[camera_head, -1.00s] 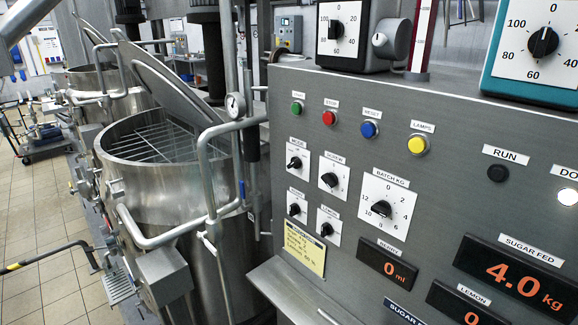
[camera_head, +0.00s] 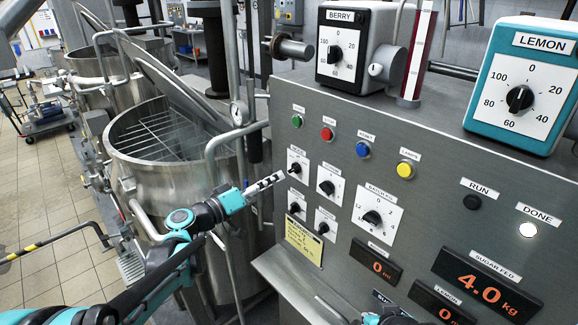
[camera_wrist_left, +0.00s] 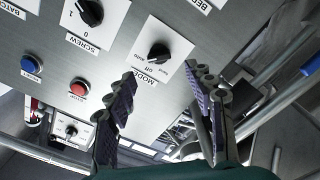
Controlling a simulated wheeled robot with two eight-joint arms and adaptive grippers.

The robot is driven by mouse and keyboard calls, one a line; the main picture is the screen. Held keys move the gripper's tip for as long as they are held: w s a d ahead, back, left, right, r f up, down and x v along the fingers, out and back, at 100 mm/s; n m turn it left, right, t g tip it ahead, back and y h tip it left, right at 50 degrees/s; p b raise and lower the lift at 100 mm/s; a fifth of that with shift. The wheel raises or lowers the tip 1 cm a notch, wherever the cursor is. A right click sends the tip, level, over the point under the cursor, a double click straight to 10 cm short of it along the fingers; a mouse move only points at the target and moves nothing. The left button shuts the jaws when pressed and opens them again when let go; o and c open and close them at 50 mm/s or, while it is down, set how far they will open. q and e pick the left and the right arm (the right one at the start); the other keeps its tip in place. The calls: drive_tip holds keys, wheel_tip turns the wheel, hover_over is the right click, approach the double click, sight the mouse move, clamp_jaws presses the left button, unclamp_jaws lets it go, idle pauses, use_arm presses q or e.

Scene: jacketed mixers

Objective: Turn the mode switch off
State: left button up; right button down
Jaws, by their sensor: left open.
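The mode switch (camera_head: 296,168) is a black knob on a white plate at the upper left of the grey control panel (camera_head: 340,130). In the left wrist view its knob (camera_wrist_left: 158,53) sits on a plate marked MODE, with an off mark; I cannot tell surely which mark it points at. My left gripper (camera_head: 270,182) is just left of and below the switch in the head view, apart from it. In the left wrist view the left gripper (camera_wrist_left: 160,85) has its fingers spread and empty, with the knob showing beyond the gap between them.
The screw knob (camera_head: 327,187) and other knobs lie close beside and below the mode switch. The green (camera_head: 297,121) and red (camera_head: 327,134) buttons are above. A steel mixer vessel (camera_head: 170,190) with a raised lid and pipes stands left of the panel.

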sight(291, 171)
use_arm(q)
drive_tip(key=x, duration=0.7)
drive_tip(key=shift+d, duration=0.2)
drive_tip(key=c, duration=1.1)
